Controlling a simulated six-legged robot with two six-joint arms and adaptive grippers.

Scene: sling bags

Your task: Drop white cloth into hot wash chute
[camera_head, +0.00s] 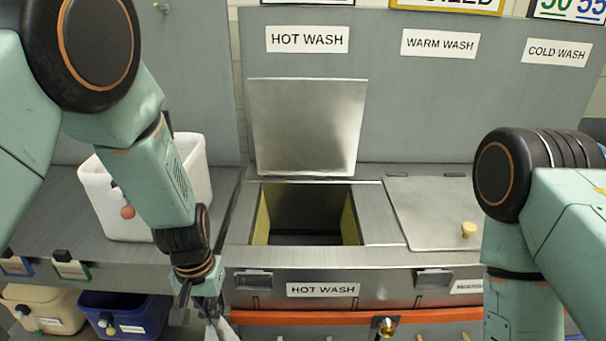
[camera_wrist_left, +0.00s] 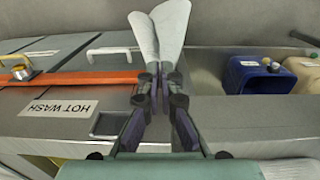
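The white cloth (camera_head: 222,328) hangs from my left gripper (camera_head: 208,304) at the bottom of the head view, in front of the counter's front edge. In the left wrist view the cloth (camera_wrist_left: 171,30) spreads out from between the fingertips, and the gripper (camera_wrist_left: 160,72) is shut on it. The hot wash chute (camera_head: 262,217) is open, with its lid (camera_head: 307,125) raised against the back panel. The left gripper is to the left of and in front of this opening. My right arm comes in from the right; its gripper is out of frame.
The warm wash lid (camera_head: 436,215) is shut, with a yellowish knob. A white bin (camera_head: 120,205) stands on the left counter behind my left arm. An orange rail (camera_head: 350,317) runs along the front. Blue (camera_head: 125,312) and beige (camera_head: 45,308) bins sit below left.

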